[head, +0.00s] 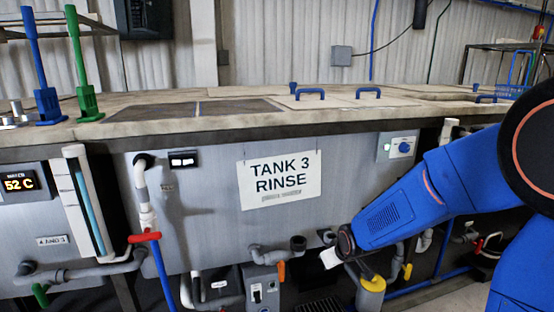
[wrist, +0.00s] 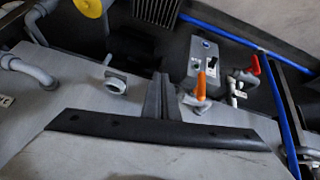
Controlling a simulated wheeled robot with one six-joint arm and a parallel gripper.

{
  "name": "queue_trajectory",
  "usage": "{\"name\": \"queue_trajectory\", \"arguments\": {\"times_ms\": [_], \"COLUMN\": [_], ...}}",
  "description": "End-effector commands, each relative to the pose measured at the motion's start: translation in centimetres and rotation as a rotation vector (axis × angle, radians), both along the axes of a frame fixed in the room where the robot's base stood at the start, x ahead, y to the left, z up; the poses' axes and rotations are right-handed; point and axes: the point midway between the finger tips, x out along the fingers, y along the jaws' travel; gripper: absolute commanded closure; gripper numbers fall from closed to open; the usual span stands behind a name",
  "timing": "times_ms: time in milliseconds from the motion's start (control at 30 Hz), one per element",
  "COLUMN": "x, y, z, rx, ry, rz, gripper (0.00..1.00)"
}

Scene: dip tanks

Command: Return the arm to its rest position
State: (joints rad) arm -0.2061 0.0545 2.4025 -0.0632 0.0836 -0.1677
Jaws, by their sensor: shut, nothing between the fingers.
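My blue arm reaches in from the right in the head view, in front of the tank 3 panel (head: 215,215). Its dark wrist end is low, just right of the pipes below the TANK 3 RINSE sign (head: 279,178). A small pale part shows at the wrist end, but the fingers cannot be made out there. In the wrist view my gripper (wrist: 163,82) shows as two dark fingers close together above a black bar. It is shut and holds nothing. The arm is stretched out and bent downward.
Near the wrist are a yellow knob (head: 372,283), an orange valve handle (head: 281,271) and a switch box (head: 261,289). A red valve handle (head: 145,237) is further left. Blue and green upright tools (head: 83,65) stand on the tank top (head: 240,115), left. Blue lid handles (head: 310,93) stick up.

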Motion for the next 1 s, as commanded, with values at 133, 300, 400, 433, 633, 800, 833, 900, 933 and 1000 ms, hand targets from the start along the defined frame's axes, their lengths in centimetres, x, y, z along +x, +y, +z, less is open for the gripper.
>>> {"name": "queue_trajectory", "arguments": {"times_ms": [133,300,400,433,633,800,833,900,933,1000], "x": [-2.9,-6.7,-9.0,-9.7,-14.9,-19.5,-20.3,-22.3,-23.2,-25.2], "y": [-2.1,-4.2,-5.3,-5.6,-7.6,-9.0,-9.2,-9.7,-9.9,-10.3], "z": [3.3,6.4,8.0,8.4,11.0,12.8,13.0,13.5,13.7,14.2], "rx": [0.008,0.018,0.024,0.026,0.040,0.054,0.057,0.062,0.066,0.072], "ry": [0.017,0.043,0.059,0.063,0.094,0.118,0.124,0.135,0.139,0.150], "rz": [-0.050,-0.106,-0.137,-0.146,-0.211,-0.263,-0.273,-0.294,-0.303,-0.323], "gripper": [1.00,1.00,1.00,1.00,1.00,1.00,1.00,1.00,1.00,1.00]}}
